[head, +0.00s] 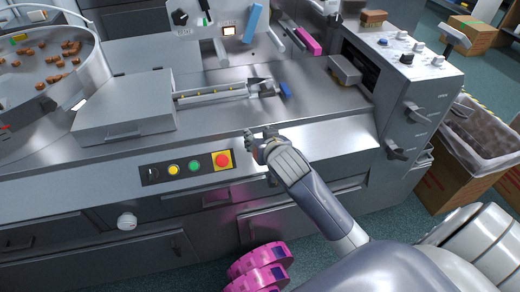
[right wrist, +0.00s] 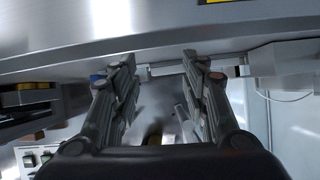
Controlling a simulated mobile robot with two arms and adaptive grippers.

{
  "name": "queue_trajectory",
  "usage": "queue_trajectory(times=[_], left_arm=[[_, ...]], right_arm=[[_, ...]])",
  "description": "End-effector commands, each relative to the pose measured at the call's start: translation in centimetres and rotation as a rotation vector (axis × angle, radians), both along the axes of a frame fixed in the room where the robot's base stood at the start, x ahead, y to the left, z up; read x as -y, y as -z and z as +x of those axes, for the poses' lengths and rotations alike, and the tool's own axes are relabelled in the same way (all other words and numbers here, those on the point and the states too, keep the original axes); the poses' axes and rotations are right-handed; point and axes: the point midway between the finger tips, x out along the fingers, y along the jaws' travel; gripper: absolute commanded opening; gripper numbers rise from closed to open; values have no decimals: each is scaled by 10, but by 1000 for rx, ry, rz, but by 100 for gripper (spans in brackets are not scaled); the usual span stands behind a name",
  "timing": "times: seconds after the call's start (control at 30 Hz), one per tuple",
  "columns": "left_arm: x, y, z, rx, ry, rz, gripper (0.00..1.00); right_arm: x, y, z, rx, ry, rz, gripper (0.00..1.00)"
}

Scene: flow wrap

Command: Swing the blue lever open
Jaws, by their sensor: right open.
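A blue lever (head: 252,23) stands tilted at the back panel of the machine, top centre of the head view. A smaller blue piece (head: 284,90) sits at the right end of the feed channel. My right gripper (head: 260,134) is over the front edge of the steel machine top, below and in front of both blue parts, apart from them. In the right wrist view my right gripper (right wrist: 160,66) has its two fingers spread, with nothing between the tips. I cannot make out the blue lever there. My left gripper is not in view.
A front button strip with a red stop button (head: 222,160) lies left of my right gripper. A pink bar (head: 307,41) is right of the blue lever. A grey control box (head: 440,85) stands at right. A bowl with brown pieces (head: 45,60) is at left.

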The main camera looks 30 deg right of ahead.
Motion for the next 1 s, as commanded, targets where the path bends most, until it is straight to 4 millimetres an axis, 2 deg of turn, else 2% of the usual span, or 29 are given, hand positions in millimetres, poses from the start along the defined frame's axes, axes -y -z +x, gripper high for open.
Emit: queue_trajectory(times=[0.1, 0.3, 0.87, 1.0], left_arm=[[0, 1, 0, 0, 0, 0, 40], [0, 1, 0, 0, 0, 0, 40], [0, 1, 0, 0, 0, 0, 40], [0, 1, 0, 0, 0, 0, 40]], right_arm=[[-3, 18, -7, -39, -12, -8, 42], [-6, 32, -14, -73, -25, -14, 42], [-6, 34, -15, -79, -27, -16, 42], [-11, 44, -29, -117, -39, -20, 42]])
